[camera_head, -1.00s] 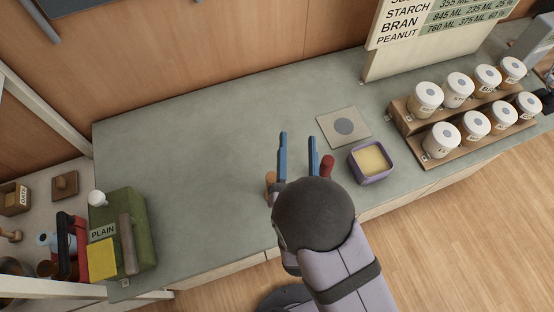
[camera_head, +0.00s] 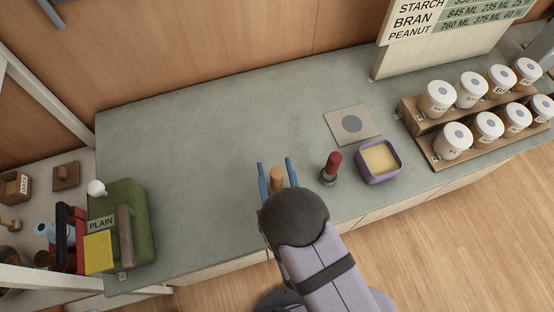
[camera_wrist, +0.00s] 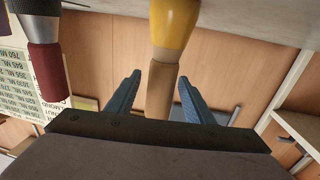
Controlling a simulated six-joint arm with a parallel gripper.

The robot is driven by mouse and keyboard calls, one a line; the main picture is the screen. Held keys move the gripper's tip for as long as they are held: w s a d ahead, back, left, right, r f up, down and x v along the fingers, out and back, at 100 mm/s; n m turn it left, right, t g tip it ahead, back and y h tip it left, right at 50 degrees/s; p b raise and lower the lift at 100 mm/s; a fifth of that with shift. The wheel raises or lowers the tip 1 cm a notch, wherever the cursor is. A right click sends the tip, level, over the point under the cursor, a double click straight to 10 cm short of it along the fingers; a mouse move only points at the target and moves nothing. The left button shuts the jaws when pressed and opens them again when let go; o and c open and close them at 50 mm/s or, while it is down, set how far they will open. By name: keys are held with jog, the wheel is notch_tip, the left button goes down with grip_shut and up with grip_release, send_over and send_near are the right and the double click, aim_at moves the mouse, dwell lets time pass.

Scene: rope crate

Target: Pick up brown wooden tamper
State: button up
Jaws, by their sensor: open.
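The brown wooden tamper (camera_head: 277,175) stands upright near the front edge of the grey counter. In the head view its tan handle shows between the two blue fingers of my gripper (camera_head: 275,163). In the wrist view, which is upside down, the same thing appears as a tan handle (camera_wrist: 160,88) joined to a yellow part. The open fingers of my gripper (camera_wrist: 159,76) stand on either side of the handle, with a visible gap at each side. My wrist hides its lower part in the head view.
A red-handled metal tool (camera_head: 331,167) stands close to the right of my gripper. Beyond it are a purple tub of pale yellow contents (camera_head: 365,173) and a square plate (camera_head: 340,111). Racked jars (camera_head: 437,98) stand far right; a green box (camera_head: 132,206) is left. The counter's middle is clear.

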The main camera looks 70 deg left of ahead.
jog(key=shift+w+a, duration=0.15)
jog(key=shift+a, duration=0.75)
grip_shut()
jog(key=shift+r, duration=0.1)
notch_tip(320, 180, up, 10)
jog(key=b, duration=0.1)
dwell(0.4)
